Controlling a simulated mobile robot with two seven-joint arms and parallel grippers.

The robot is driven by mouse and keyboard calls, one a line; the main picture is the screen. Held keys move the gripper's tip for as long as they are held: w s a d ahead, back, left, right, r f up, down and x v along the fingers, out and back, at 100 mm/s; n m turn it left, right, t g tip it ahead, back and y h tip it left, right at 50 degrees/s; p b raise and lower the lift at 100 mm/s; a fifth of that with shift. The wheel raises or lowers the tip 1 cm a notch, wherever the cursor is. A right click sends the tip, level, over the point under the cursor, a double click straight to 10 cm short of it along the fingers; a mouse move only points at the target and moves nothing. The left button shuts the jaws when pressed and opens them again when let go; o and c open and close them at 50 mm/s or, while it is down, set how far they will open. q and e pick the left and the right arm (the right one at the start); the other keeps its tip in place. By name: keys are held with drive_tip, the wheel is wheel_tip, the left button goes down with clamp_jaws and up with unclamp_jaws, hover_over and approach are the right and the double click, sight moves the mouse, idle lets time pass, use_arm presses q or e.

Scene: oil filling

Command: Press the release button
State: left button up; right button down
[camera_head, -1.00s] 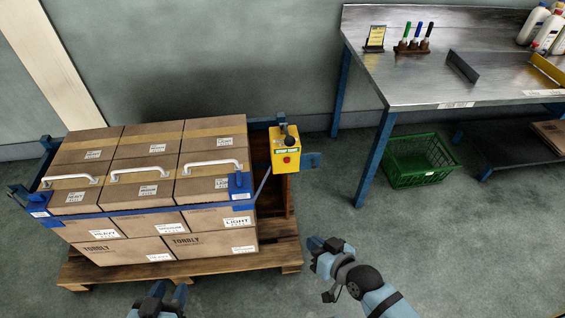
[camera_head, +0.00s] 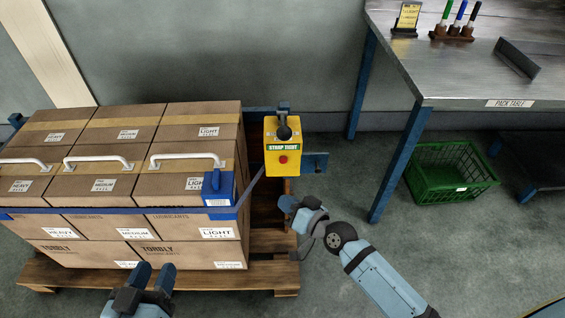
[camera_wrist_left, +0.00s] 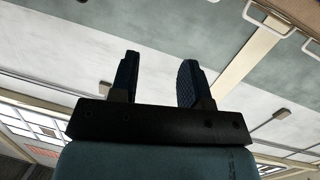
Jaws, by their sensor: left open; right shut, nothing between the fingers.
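A yellow control box (camera_head: 283,148) stands at the right end of the strapped box stack. It has a red button (camera_head: 283,159) on its front, a green label reading "STRAP TIGHT" above it, and a dark lever on top. My right gripper (camera_head: 290,205) is shut and empty, below the control box and apart from it. My left gripper (camera_head: 154,274) is open and empty in front of the stack; its two spread fingers also show in the left wrist view (camera_wrist_left: 155,80). A blue strap (camera_head: 110,212) runs around the stack to the yellow box.
Cardboard boxes (camera_head: 100,188) with white handles sit on a wooden pallet (camera_head: 200,275). A metal pack table (camera_head: 450,70) with markers and a sign stands at the right, and a green crate (camera_head: 450,185) is beneath it. The floor between pallet and table is clear.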

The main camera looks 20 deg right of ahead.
sight(283, 160)
use_arm(q)
drive_tip(key=shift+w+d+f, duration=0.1)
drive_tip(key=shift+w+d, duration=0.1)
drive_tip(key=shift+d, duration=0.05)
use_arm(e)
drive_tip(key=shift+w+d+f, duration=0.1)
drive_tip(key=shift+w+f, duration=0.15)
drive_tip(key=shift+w, duration=0.35)
use_arm(q)
drive_tip(key=r+b, duration=0.1)
drive_tip(key=d+r+t+h+b, duration=0.1)
drive_tip(key=r, duration=0.1)
drive_tip(key=r+t+h+b, duration=0.1)
drive_tip(key=r, duration=0.1)
drive_tip(key=shift+d, duration=0.35)
use_arm(e)
drive_tip(key=w+d, duration=0.2)
drive_tip(key=w, duration=0.6)
drive_tip(key=shift+w+d, duration=0.2)
use_arm(q)
drive_tip(key=shift+f, duration=0.25)
drive_tip(key=shift+r, duration=0.2)
